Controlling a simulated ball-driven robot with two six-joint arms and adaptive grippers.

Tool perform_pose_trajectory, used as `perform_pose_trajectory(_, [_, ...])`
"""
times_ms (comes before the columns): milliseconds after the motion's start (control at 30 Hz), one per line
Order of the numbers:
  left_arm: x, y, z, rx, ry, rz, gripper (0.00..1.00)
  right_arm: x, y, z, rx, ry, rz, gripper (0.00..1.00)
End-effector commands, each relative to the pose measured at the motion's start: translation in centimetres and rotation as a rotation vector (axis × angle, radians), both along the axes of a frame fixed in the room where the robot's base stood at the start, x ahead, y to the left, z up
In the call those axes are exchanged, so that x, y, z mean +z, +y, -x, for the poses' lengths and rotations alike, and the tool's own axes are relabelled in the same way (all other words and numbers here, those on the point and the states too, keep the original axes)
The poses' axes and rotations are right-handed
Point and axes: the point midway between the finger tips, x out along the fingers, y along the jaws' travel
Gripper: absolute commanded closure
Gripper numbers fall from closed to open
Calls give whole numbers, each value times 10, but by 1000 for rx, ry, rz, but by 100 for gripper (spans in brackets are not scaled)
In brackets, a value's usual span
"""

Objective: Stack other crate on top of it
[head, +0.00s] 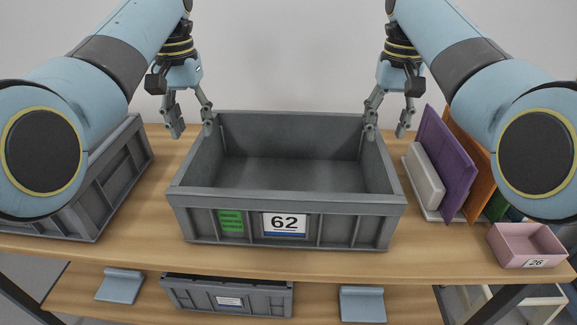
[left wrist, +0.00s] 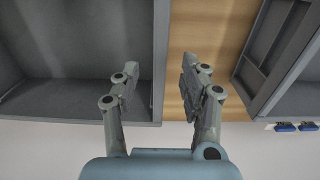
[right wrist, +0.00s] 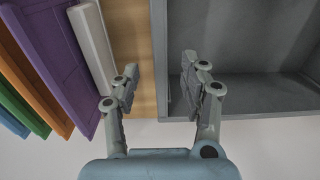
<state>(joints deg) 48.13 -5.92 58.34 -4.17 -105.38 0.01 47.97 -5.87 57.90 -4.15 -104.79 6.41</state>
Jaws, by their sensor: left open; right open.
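A grey crate (head: 285,207) labelled 62, with a green sticker, stands upright and empty in the middle of the table. A second grey crate (head: 118,172) stands to the left, partly hidden behind my left arm. A third grey crate (head: 226,294) sits on the lower shelf. My left gripper (head: 192,132) is open at the left wall of crate 62; in the left wrist view its fingers (left wrist: 158,90) are on either side of that wall. My right gripper (head: 387,133) is open at the right wall; in the right wrist view its fingers (right wrist: 158,90) straddle that wall. I cannot tell whether the fingers touch it.
To the right stand upright purple (head: 447,165) and orange (head: 469,160) panels beside a white block (head: 424,177). A pink bin (head: 527,245) labelled 26 is at the front right. Bare wood shows in a narrow gap (head: 172,160) between the two upper crates.

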Motion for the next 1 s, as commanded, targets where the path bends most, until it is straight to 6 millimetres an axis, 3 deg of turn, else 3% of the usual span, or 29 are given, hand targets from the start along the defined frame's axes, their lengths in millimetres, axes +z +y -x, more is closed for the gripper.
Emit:
perform_pose_trajectory(433, [-9, 0, 1, 0, 3, 0, 56, -9, 0, 0, 0, 1, 0, 56])
perform_pose_trajectory(1000, [-98, 1, 0, 1, 3, -1, 56, -98, 0, 1, 0, 2, 1, 56])
